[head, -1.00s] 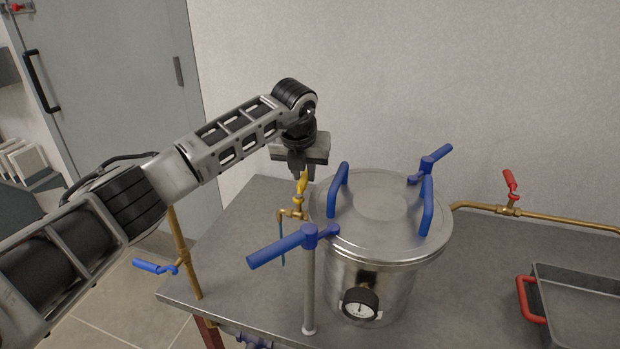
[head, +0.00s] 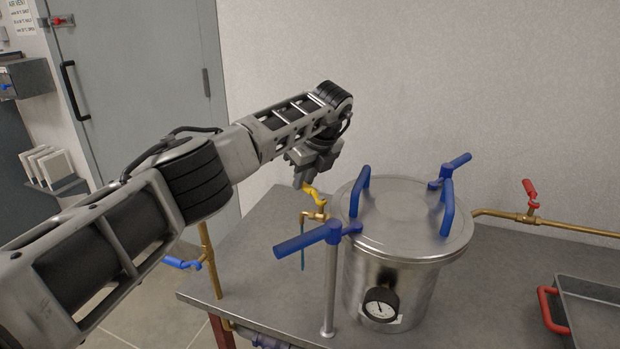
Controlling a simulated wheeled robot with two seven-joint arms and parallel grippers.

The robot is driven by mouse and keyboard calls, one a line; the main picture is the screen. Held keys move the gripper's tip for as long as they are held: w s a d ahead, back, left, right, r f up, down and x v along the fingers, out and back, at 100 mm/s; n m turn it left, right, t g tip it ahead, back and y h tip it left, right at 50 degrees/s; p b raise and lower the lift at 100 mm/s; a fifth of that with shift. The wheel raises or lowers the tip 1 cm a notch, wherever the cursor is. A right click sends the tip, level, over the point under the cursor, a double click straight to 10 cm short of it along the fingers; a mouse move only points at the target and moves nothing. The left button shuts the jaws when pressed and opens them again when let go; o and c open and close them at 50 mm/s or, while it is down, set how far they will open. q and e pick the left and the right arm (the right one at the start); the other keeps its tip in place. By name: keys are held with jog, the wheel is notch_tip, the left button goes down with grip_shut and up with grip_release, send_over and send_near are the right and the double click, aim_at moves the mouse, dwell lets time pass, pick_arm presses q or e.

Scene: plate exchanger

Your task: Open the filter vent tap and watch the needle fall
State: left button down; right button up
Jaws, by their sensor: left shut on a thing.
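The steel filter vessel (head: 400,205) stands on the metal table, its lid on, with blue lid handles and blue clamp levers. The vent tap (head: 315,212) is a small brass tap with a yellow lever (head: 314,193), at the vessel's left side. A thin teal tube hangs below it. My left gripper (head: 306,183) is shut on the yellow lever, which slants down to the right. The pressure gauge (head: 380,304) is on the vessel's front; its needle is too small to read surely. My right gripper is not in view.
A blue clamp lever (head: 300,241) on a post stands just in front of the tap. A red-handled tap (head: 530,194) sits on the brass pipe at right. A grey tray (head: 590,318) with a red handle lies at front right.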

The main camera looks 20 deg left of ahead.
pick_arm(q)
jog(key=s+n, duration=0.1)
jog(key=n, duration=0.1)
jog(key=n+g, duration=0.1)
jog(key=n, duration=0.1)
jog(key=s+n+g, duration=0.1)
jog(key=n, duration=0.1)
jog(key=shift+s+a+r+y, duration=0.1)
jog(key=shift+s+a+y, duration=0.2)
jog(key=shift+a, duration=0.05)
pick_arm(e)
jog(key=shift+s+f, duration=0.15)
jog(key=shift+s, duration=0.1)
pick_arm(q)
jog(key=c, duration=1.3)
grip_release()
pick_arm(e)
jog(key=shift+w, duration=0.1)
